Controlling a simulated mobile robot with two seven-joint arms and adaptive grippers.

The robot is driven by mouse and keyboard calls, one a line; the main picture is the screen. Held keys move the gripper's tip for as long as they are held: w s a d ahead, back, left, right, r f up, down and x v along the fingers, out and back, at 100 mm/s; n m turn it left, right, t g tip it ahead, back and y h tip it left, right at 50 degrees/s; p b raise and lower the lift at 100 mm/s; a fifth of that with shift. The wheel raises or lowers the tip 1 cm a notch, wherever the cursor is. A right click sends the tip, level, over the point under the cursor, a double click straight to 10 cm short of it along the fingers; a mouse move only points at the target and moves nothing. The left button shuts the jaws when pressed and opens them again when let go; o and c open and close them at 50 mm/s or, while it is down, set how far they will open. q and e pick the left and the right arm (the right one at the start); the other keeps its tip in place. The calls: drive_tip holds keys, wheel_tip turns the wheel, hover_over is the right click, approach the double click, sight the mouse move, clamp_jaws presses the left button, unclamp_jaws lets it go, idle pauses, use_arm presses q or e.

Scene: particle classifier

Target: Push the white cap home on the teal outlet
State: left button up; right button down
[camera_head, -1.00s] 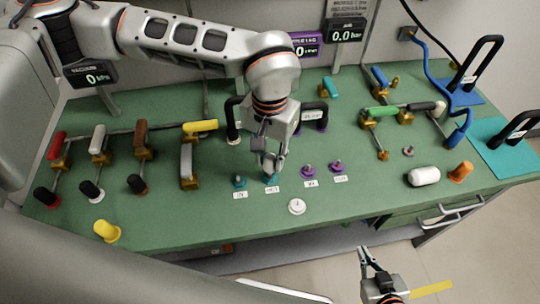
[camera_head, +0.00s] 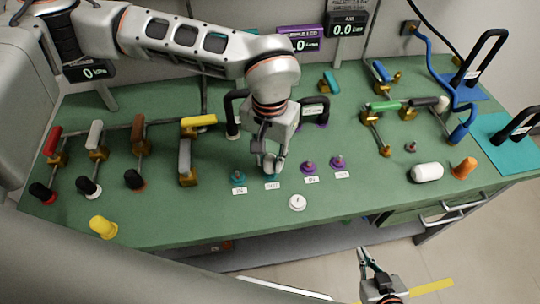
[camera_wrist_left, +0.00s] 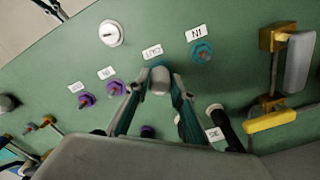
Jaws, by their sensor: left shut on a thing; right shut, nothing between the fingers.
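My left gripper (camera_head: 267,168) points down over the teal outlet (camera_head: 270,181), the teal fitting beside the "OUT" label. In the left wrist view my left gripper (camera_wrist_left: 157,84) is shut on the pale white cap (camera_wrist_left: 159,79). A teal rim of the outlet (camera_wrist_left: 158,66) shows just behind the cap, so the cap is at or on the outlet. I cannot tell how far down it sits. The "IN" teal fitting (camera_head: 238,178) stands beside it, uncovered. My right gripper (camera_head: 369,260) is shut and empty, in front of the bench.
A round white piece (camera_head: 297,202) lies on the bench (camera_head: 220,220) near its front edge. Two purple fittings (camera_head: 310,167) stand right of the outlet. Black handles rise behind my gripper. A white cylinder (camera_head: 427,172) and an orange plug (camera_head: 464,168) are at the right.

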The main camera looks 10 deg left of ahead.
sight(270, 158)
use_arm(q)
drive_tip(key=shift+f+b, duration=0.3)
drive_tip(key=shift+f, duration=0.3)
drive_tip(key=o, duration=1.1)
wheel_tip(270, 158, up, 12)
